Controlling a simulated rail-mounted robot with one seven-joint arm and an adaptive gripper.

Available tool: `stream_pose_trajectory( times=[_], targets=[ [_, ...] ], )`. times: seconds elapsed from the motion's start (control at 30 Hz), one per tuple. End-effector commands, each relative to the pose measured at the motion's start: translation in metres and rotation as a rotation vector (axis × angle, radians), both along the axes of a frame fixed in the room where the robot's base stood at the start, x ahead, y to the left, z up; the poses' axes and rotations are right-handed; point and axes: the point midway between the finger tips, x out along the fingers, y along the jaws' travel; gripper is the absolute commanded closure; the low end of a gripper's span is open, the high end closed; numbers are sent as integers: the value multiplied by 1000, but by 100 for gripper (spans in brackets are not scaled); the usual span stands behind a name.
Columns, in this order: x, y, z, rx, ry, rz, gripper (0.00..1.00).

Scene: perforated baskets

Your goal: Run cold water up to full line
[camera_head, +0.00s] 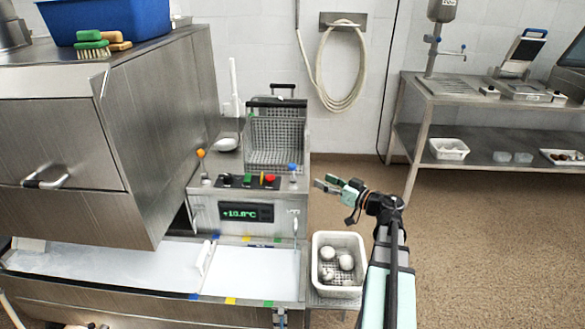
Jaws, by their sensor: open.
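A steel machine has a control panel (246,180) with a green button (248,178), a red knob (269,180) and a small black knob. A blue-topped lever (292,168) stands at the panel's right end and an orange-topped lever (201,154) at its left end. The display (246,212) below reads about +10.8°C. The basin (255,272) in front looks pale and smooth; I cannot tell its water level. Blue, yellow and green marks lie along its edges; no full line can be made out. My gripper (319,186) is open and empty, right of the panel, pointing left toward the blue-topped lever, apart from it.
A wire basket (276,135) stands behind the panel beside a ladle (226,144). A white perforated basket (318,245) with round white items sits below my gripper. A large steel hood (150,140) blocks the left. A coiled hose (338,65) hangs on the wall. Floor is free at right.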

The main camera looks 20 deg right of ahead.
Motion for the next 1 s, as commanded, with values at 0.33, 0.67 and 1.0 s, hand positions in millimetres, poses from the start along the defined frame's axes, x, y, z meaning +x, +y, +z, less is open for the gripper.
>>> stream_pose_trajectory(
  times=[0.33,0.67,1.0],
  targets=[
    [66,29,0,-1,-1,2,44],
    [115,52,0,-1,-1,1,44],
    [128,59,0,-1,-1,-1,44]
  ],
)
